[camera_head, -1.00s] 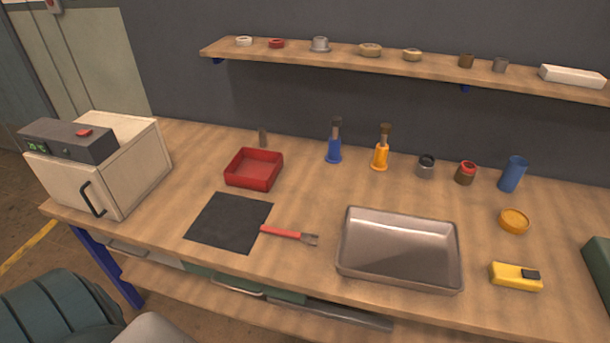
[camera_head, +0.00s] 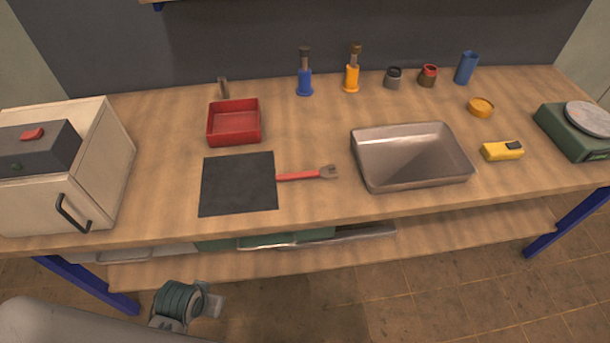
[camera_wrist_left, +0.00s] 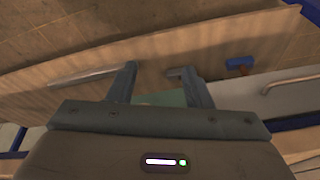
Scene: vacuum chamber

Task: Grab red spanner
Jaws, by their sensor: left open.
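The red spanner (camera_head: 308,174) lies flat on the wooden bench, with its red handle to the left and its grey open jaw to the right. Its handle end is at the right edge of the black mat (camera_head: 238,183), and its jaw is left of the metal tray. In the left wrist view my left gripper (camera_wrist_left: 158,82) is open, its two fingers apart with nothing held between them. That view faces the bench's front and lower shelf, and the spanner is not visible there. My left arm shows low at the left in the head view, below the bench top.
A metal tray (camera_head: 456,181) stands right of the spanner, and a red bin (camera_head: 234,139) behind the mat. A white oven-like box (camera_head: 108,150) stands at the left. Blue (camera_head: 305,82) and orange (camera_head: 352,78) bottles stand at the back. The bench strip before the spanner is clear.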

